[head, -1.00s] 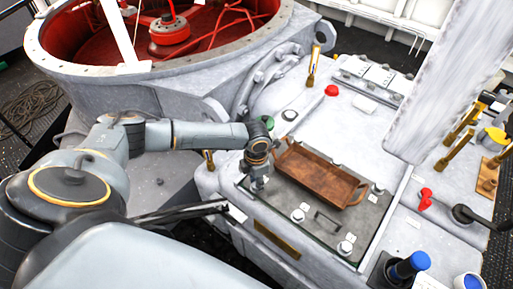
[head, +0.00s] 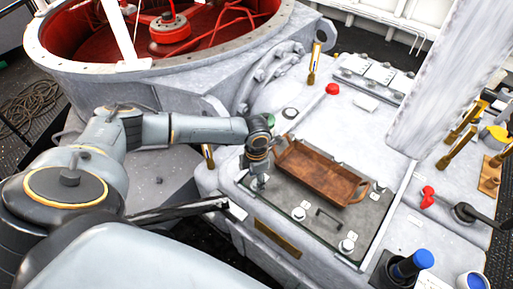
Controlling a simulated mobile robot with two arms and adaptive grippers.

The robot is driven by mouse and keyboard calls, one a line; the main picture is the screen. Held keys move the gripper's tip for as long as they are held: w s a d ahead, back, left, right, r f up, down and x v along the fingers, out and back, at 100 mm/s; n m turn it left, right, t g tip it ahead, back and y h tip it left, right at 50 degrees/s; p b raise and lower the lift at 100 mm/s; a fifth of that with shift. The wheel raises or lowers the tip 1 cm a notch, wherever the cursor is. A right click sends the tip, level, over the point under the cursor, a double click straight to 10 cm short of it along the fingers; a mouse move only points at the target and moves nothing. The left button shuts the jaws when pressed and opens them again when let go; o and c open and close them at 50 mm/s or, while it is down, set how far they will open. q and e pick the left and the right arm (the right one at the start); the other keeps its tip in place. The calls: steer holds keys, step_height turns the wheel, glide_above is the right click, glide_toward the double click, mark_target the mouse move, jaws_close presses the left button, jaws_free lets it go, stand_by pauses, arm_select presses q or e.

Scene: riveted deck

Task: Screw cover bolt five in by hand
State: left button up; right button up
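My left gripper (head: 258,176) points down over the left corner of the dark cover plate (head: 318,231), which lies on the white housing. A bolt at that corner is mostly hidden by the gripper, and I cannot tell whether the fingers are closed on it. Other cover bolts show along the near edge, one at the middle (head: 298,214) and one at the near corner (head: 346,246). Another bolt (head: 380,187) sits at the right edge. My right gripper is not in view.
A brown wooden tray (head: 345,190) rests on the cover plate, close to the right of my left gripper. A black handle (head: 328,219) stands up from the plate. Red knobs, a blue-capped tool (head: 411,264) and brass handles stand around. A large pale column (head: 440,90) blocks the right side.

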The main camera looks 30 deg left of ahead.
arm_select(q)
step_height(320, 180, up, 12)
stand_by(0.6)
